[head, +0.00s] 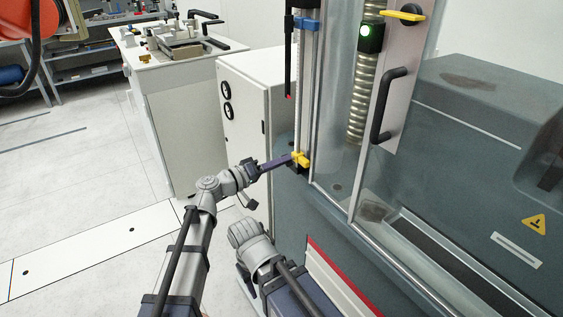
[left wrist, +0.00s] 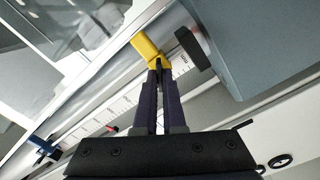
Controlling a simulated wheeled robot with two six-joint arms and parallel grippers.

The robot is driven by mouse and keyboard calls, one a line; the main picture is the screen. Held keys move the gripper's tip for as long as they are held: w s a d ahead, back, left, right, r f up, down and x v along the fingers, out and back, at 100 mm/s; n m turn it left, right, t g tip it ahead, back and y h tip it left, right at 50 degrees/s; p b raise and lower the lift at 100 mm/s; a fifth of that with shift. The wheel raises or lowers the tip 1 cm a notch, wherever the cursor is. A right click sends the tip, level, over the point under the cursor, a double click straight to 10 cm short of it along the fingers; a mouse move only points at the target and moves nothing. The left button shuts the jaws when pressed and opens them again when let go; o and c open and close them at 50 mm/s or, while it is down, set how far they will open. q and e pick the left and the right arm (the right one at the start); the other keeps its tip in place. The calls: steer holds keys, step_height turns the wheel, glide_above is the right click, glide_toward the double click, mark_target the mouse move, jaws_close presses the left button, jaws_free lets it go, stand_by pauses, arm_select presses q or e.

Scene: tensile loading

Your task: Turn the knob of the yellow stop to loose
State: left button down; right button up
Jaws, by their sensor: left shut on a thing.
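The yellow stop (head: 301,159) sits low on the white scale rail at the left side of the testing machine. My left gripper (head: 289,160) reaches it from the left and is shut on its knob. In the left wrist view the two dark fingers (left wrist: 159,68) close on the lower end of the yellow stop (left wrist: 148,48). The fingertips hide part of the knob, and I cannot tell its turn angle. My right gripper does not show; a grey arm part of mine stands near the bottom of the head view.
A blue stop (head: 306,23) sits higher on the same rail and shows in the left wrist view (left wrist: 42,147). A black knob-like block (left wrist: 193,48) is beside the yellow stop. The machine's clear door (head: 345,130) with black handle (head: 388,106) is right. A white cabinet (head: 245,135) stands behind.

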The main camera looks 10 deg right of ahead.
arm_select(q)
steer(key=n, duration=0.6)
steer(key=shift+f, duration=0.1)
steer(key=shift+n, duration=0.4)
stand_by(0.3)
steer(key=c, duration=1)
jaws_free()
steer(key=v, duration=0.7)
steer(key=shift+a, duration=0.4)
steer(key=shift+s, duration=0.1)
